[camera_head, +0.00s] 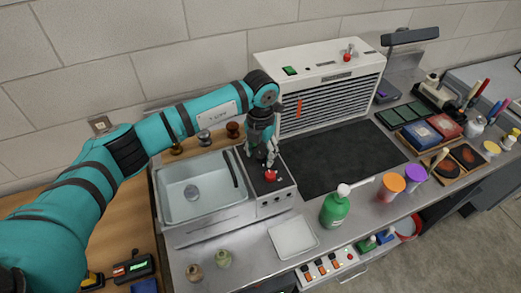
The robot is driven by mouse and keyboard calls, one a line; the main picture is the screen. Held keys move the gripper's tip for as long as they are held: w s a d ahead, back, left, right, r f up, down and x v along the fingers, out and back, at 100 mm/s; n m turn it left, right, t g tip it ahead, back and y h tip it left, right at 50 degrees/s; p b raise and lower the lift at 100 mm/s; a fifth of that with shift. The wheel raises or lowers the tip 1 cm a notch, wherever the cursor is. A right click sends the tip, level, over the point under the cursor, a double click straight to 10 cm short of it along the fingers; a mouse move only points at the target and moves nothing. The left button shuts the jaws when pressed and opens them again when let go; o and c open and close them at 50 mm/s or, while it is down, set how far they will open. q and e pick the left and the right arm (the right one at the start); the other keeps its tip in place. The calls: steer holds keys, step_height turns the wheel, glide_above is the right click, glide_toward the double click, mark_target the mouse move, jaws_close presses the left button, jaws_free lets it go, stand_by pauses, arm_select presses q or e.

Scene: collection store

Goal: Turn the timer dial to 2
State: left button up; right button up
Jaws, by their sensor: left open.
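A small red knob (270,175) sits on the dark top of a narrow control unit (274,204) right of the sink. It may be the timer dial; I cannot read any numbers around it. My left gripper (268,160) points down just above and behind this knob. Its fingers are apart, and I cannot tell whether they touch the knob. Another red knob (347,57) with a metal lever stands on top of the white louvred cabinet (318,67). My right gripper is not in view.
A steel sink (205,207) lies left of the control unit. A dark mat (345,157) covers the middle of the counter, clear of objects. A green pump bottle (335,208), orange-lidded jar (391,185) and white tray (292,237) stand nearer the front. A block wall closes the back.

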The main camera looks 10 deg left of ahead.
arm_select(q)
steer(key=shift+d, duration=0.1)
steer(key=shift+c, duration=0.3)
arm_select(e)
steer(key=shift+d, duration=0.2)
arm_select(q)
steer(key=shift+c, duration=1.3)
jaws_close()
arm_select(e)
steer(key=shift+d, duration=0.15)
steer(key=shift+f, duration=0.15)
